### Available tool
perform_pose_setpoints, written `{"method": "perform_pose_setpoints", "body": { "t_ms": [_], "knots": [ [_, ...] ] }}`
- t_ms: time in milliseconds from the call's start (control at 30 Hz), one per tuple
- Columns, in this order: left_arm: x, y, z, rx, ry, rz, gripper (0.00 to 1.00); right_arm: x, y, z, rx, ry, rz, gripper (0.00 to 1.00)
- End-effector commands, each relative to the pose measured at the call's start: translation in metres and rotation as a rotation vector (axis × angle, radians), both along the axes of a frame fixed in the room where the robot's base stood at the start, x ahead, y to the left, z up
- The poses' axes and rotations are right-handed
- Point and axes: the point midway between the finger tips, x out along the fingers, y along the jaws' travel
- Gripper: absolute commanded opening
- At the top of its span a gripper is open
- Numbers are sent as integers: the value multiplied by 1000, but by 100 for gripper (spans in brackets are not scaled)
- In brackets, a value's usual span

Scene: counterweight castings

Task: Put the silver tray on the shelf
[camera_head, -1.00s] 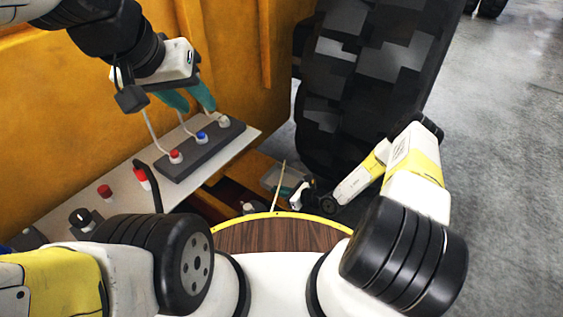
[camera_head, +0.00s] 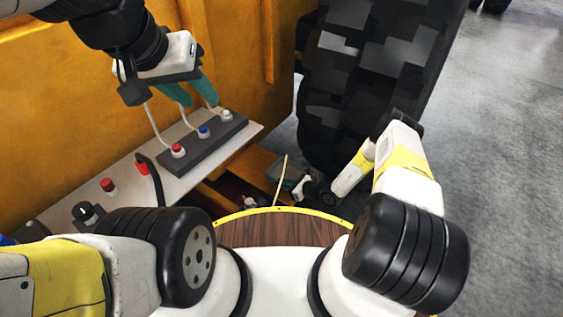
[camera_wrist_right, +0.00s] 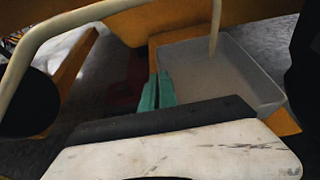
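The silver tray (camera_wrist_right: 210,65) is a shallow, pale grey box in the right wrist view. Its left wall meets my right gripper (camera_wrist_right: 157,92), whose teal fingers are close together at that wall and look closed on it. In the head view the tray is barely visible, and the right gripper's fingers are hidden around the dark wrist end. My left gripper (camera_head: 192,98) is open and empty, with its teal fingers apart above the button panel. The shelf cannot be picked out for certain; an orange ledge (camera_head: 252,161) lies low beside the yellow machine.
A grey ledge (camera_head: 135,181) carries a dark button box (camera_head: 190,152) with red, blue and white buttons, plus a red-handled lever (camera_head: 143,167). A big black tyre (camera_head: 375,75) stands close to my right arm. Grey floor at right is clear.

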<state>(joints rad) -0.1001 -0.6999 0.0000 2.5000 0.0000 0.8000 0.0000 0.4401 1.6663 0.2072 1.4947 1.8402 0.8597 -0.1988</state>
Motion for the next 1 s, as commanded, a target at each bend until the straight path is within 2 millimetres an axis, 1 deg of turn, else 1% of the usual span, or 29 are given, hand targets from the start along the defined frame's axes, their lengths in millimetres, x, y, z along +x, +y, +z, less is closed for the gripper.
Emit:
{"method": "perform_pose_setpoints", "body": {
  "t_ms": [200, 300, 400, 500, 800, 867, 933, 1000],
  "knots": [
    [0, 0, 0, 0, 0, 0, 36, 20, 0, -2, -3, -3, 3, 0],
    [0, 0, 0, 0, 0, 0, 36, 17, 1, -22, -1, 0, 2, 0],
    [0, 0, 0, 0, 0, 0, 36, 17, 0, -33, -1, 0, 1, 0],
    [0, 0, 0, 0, 0, 0, 36, 17, 0, -37, 0, 0, 1, 0],
    [0, 0, 0, 0, 0, 0, 36, 17, 0, -39, 0, 0, 1, 0],
    [0, 0, 0, 0, 0, 0, 36, 17, 0, -39, -1, 0, 1, 10],
    [0, 0, 0, 0, 0, 0, 36, 17, 0, -39, -1, 0, 1, 24],
    [0, 0, 0, 0, 0, 0, 36, 17, 0, -39, -1, 1, 1, 24]
  ]
}}
